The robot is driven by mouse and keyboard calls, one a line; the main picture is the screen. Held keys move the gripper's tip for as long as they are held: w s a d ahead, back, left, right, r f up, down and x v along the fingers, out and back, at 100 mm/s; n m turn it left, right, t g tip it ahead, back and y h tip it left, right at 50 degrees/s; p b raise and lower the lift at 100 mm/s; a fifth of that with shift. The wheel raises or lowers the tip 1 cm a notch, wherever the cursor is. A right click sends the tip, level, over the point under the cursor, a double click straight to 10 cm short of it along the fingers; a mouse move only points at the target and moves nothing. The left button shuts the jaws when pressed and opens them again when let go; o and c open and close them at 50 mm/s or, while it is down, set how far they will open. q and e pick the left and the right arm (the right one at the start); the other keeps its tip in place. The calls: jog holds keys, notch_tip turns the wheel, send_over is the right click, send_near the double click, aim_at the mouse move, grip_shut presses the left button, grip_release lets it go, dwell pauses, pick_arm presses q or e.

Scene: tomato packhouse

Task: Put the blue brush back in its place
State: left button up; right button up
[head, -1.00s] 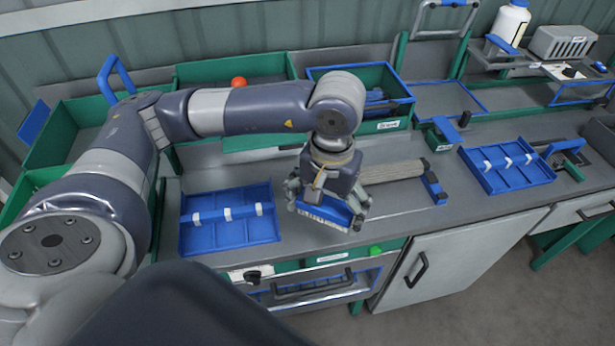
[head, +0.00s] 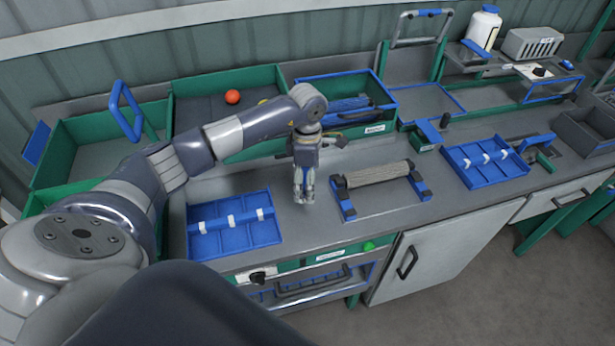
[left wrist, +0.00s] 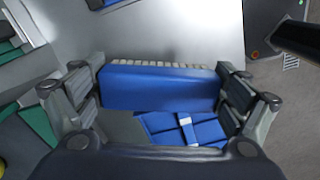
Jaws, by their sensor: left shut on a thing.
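The blue brush (left wrist: 160,88) is a blue block with pale bristles along its far edge in the left wrist view. It spans the gap between the two fingers of my left gripper (left wrist: 160,80), which is shut on it. In the head view my left gripper (head: 304,196) points down above the grey bench, between the left blue tray and the roller stand. The brush is hardly visible there. A green bin with a blue rim (head: 392,114) stands behind the gripper, with blue things inside and a white label too small to read. My right gripper is not in view.
A roller (head: 378,173) on a blue and black stand sits right of the gripper. Divided blue trays lie at left (head: 235,238) and right (head: 485,163). A green bin (head: 205,128) with a red ball (head: 232,97) stands behind. Bare bench (head: 290,222) lies between left tray and roller stand.

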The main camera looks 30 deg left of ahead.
aim_at(307, 205)
pick_arm(q)
jog(key=shift+f, duration=0.5)
jog(key=shift+f+b, duration=0.35)
jog(key=shift+b, duration=0.05)
notch_tip(307, 205, down, 2)
jog(key=shift+f+b, duration=0.25)
jog(key=shift+b, duration=0.45)
jog(key=shift+f+b, duration=0.9)
jog(key=shift+f, duration=0.05)
jog(key=shift+f+b, duration=0.6)
jog(key=shift+f, duration=0.15)
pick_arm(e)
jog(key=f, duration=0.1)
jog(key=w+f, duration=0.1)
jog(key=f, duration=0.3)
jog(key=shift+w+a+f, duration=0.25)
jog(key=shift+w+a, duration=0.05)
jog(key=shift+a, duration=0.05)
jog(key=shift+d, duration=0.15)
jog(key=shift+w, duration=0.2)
